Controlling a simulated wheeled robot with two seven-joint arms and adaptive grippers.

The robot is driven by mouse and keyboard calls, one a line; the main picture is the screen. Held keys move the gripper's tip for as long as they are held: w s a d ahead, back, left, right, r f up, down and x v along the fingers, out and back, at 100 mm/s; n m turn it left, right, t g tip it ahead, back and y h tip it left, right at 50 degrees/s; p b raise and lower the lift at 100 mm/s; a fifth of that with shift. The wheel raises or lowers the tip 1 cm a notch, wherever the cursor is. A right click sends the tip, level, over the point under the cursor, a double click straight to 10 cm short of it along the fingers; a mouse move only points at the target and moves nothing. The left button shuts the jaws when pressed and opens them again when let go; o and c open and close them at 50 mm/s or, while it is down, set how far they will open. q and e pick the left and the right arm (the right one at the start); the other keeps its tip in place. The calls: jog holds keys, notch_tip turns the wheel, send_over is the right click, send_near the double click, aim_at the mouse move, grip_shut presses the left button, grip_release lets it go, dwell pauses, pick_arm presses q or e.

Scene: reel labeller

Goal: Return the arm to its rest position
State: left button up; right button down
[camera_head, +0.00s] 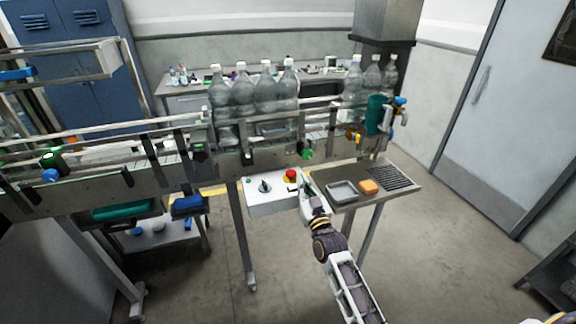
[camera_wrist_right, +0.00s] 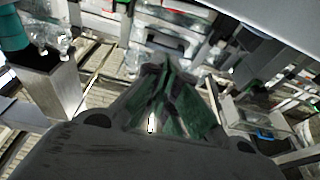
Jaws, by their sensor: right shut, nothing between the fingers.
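My right arm (camera_head: 345,275) reaches up from the lower right in the head view. Its gripper (camera_head: 307,186) is at the right edge of a white control box (camera_head: 262,207), close to the red button (camera_head: 291,175); I cannot tell if it touches the box. The box also has a dark selector knob (camera_head: 264,186). In the right wrist view the dark green gripper fingers (camera_wrist_right: 163,98) are shut together with nothing held. My left gripper is not in view.
A conveyor (camera_head: 90,180) carries several clear bottles (camera_head: 267,88) behind the box. A side table (camera_head: 330,176) right of the gripper holds a grey tray (camera_head: 342,191) and an orange sponge-like block (camera_head: 368,187).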

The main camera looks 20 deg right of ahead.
jog(key=shift+f, duration=0.1)
jog(key=s+a+f+n+g+y, duration=0.1)
jog(key=s+a+f+n+g, duration=0.15)
jog(key=s+f+g, duration=0.8)
jog(key=s+d+f+m+g+h, duration=0.1)
jog(key=s+f+g, duration=0.2)
jog(key=s, duration=0.7)
jog(key=s+d+f+g+h, duration=0.1)
jog(key=s+f+g, duration=0.15)
jog(key=s, duration=0.75)
jog(key=s+f+g, duration=0.1)
jog(key=s+f, duration=0.1)
jog(key=f, duration=1.5)
jog(key=s+f+g, duration=0.1)
jog(key=s+f, duration=0.1)
jog(key=f, duration=1.5)
jog(key=s+d+f, duration=0.2)
jog(key=s+f, duration=0.7)
jog(key=s, duration=0.1)
jog(key=s+d+f+g, duration=0.1)
jog(key=s+d+f, duration=0.1)
jog(key=s+f, duration=0.8)
jog(key=shift+s+d+f+g+b, duration=0.25)
jog(key=shift+s+f+g+b, duration=0.1)
jog(key=shift+s, duration=0.4)
